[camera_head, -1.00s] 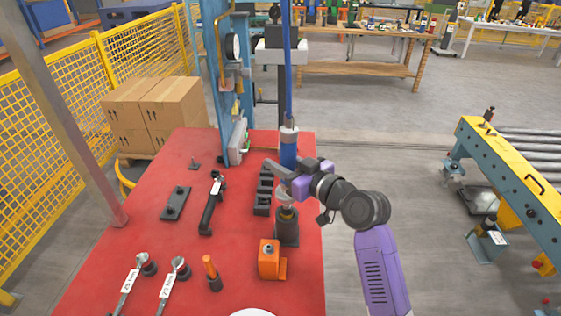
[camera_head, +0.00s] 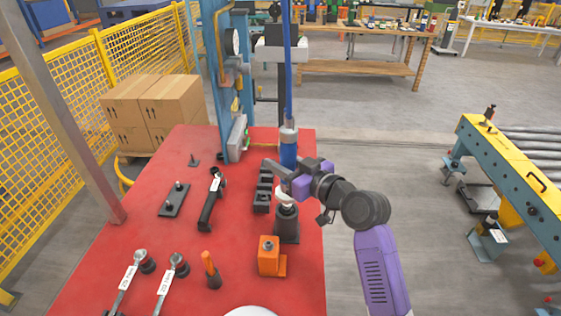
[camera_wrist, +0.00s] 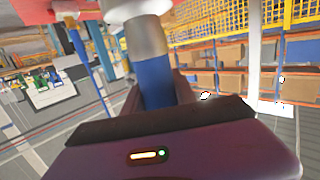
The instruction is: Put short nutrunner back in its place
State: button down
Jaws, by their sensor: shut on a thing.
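The short nutrunner (camera_head: 288,153) is a blue cylinder with a grey collar on top and a blue hose running up from it. My gripper (camera_head: 291,183) is shut on it at the table's right side. In the wrist view the nutrunner's blue body and silver collar (camera_wrist: 158,75) stand between my fingers (camera_wrist: 160,100). Its pale lower end (camera_head: 284,197) shows just below my gripper, over or beside a black cylindrical holder (camera_head: 287,226). I cannot tell whether they touch. My fingers hide part of the tool.
The red table (camera_head: 150,225) carries a black rack (camera_head: 263,190), an orange block (camera_head: 268,258), a dark angled tool (camera_head: 208,205), two tagged wrenches (camera_head: 172,277) and an orange-handled piece (camera_head: 209,266). A blue column (camera_head: 228,100) stands behind.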

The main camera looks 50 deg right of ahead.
jog(key=shift+f+b, duration=2.65)
jog(key=shift+f, duration=0.1)
dwell(0.9)
jog(key=c, duration=0.9)
grip_release()
jog(key=shift+f, duration=0.25)
jog(key=s+a+r+b, duration=0.1)
jog(key=s, duration=0.6)
jog(key=shift+s+r, duration=0.2)
jog(key=shift+s, duration=0.15)
